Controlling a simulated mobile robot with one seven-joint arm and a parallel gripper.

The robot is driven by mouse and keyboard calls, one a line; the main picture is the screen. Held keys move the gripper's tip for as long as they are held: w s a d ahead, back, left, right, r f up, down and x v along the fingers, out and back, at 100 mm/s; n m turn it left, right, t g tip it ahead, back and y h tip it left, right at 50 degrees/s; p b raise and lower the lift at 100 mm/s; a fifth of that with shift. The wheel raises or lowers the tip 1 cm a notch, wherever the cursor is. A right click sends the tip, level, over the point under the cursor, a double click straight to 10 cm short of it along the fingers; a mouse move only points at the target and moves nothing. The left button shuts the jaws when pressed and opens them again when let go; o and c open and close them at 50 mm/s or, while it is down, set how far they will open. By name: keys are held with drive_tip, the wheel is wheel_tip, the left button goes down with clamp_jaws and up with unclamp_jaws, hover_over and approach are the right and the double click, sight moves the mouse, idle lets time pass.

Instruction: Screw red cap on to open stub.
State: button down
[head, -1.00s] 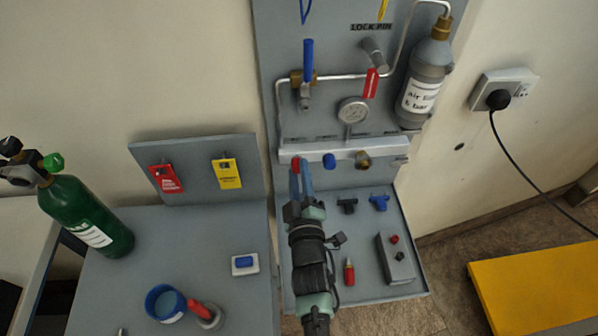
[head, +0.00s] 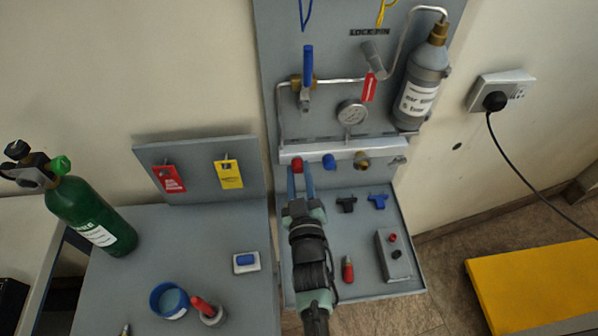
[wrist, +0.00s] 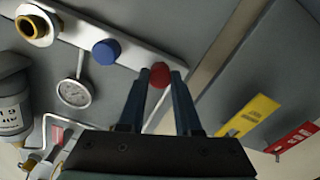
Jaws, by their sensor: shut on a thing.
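The red cap (head: 297,165) is at the left end of the pale manifold bar (head: 342,148) in the head view. In the wrist view the red cap (wrist: 160,74) sits between the two fingertips of my gripper (wrist: 161,78). My gripper (head: 298,172) is shut on the cap, reaching up from below. Whatever is behind the cap is hidden, so I cannot tell whether it is threaded on a stub. A brass stub with an open-looking end (head: 361,160) is at the right of the bar; it also shows in the wrist view (wrist: 32,27).
A blue cap (head: 329,161) sits on the bar just right of the red cap. A gauge (head: 351,113) and grey cylinder (head: 421,85) are above. The tray (head: 375,225) below holds blue and black fittings, a red-tipped item (head: 348,270) and a grey box (head: 393,257).

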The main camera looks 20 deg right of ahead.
drive_tip(key=m, duration=0.3)
drive_tip(key=shift+p, duration=0.4)
drive_tip(key=shift+m, duration=0.4)
drive_tip(key=shift+r+m, duration=0.1)
drive_tip(key=shift+m, duration=0.4)
drive_tip(key=shift+m+p, duration=0.35)
drive_tip(key=shift+m, duration=0.65)
drive_tip(key=shift+m, duration=0.6)
drive_tip(key=c, duration=0.6)
unclamp_jaws()
